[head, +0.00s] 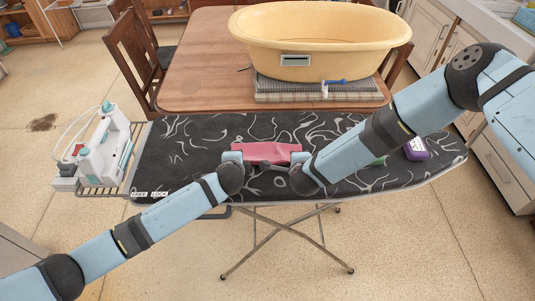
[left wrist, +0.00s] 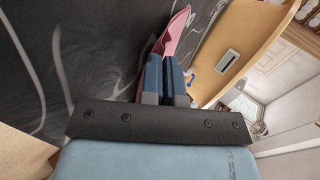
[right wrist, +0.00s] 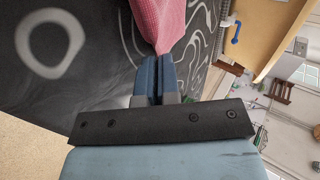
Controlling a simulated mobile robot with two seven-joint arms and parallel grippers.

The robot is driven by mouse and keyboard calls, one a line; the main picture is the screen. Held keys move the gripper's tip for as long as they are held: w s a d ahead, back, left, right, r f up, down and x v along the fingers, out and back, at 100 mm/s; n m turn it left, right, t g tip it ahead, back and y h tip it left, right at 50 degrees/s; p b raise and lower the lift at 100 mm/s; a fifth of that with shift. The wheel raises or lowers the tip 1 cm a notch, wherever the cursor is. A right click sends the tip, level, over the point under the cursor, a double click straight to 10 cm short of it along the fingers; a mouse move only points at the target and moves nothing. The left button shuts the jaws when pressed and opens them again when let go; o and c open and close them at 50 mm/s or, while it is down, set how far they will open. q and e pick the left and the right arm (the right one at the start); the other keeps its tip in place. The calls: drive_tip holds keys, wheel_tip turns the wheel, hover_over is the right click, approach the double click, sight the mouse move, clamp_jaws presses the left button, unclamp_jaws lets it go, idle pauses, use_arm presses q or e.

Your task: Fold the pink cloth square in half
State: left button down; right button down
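The pink cloth (head: 268,151) is at the middle of the black patterned ironing board, stretched between my two grippers with creases in it. My left gripper (head: 233,157) is at its left end; in the left wrist view its fingers (left wrist: 163,60) are together on the edge of the cloth (left wrist: 178,30). My right gripper (head: 299,159) is at its right end; in the right wrist view the cloth (right wrist: 160,22) narrows to a pinch at the closed fingertips (right wrist: 156,58). How the cloth's layers lie and how high it hangs are unclear.
The ironing board (head: 190,168) has a white iron (head: 105,145) on its left rack and a purple box (head: 416,149) at right, beside a partly hidden green item (head: 378,162). A wooden table (head: 200,70) with a yellow tub (head: 310,45) stands behind. The board is clear left of the cloth.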

use_arm(q)
drive_tip(key=shift+f, duration=0.1)
use_arm(e)
drive_tip(key=shift+d, duration=0.2)
use_arm(q)
drive_tip(key=c, duration=1)
unclamp_jaws()
use_arm(e)
drive_tip(key=c, duration=1)
unclamp_jaws()
use_arm(q)
drive_tip(key=shift+s, duration=0.1)
drive_tip(key=shift+s+r, duration=0.15)
drive_tip(key=shift+r, duration=0.35)
use_arm(e)
drive_tip(key=shift+s+r, duration=0.15)
drive_tip(key=shift+r, duration=0.25)
use_arm(q)
drive_tip(key=s+r, duration=0.5)
drive_tip(key=r, duration=0.3)
drive_tip(key=shift+s, duration=0.35)
use_arm(e)
drive_tip(key=s+r, duration=0.5)
drive_tip(key=r, duration=0.3)
drive_tip(key=shift+s, duration=0.35)
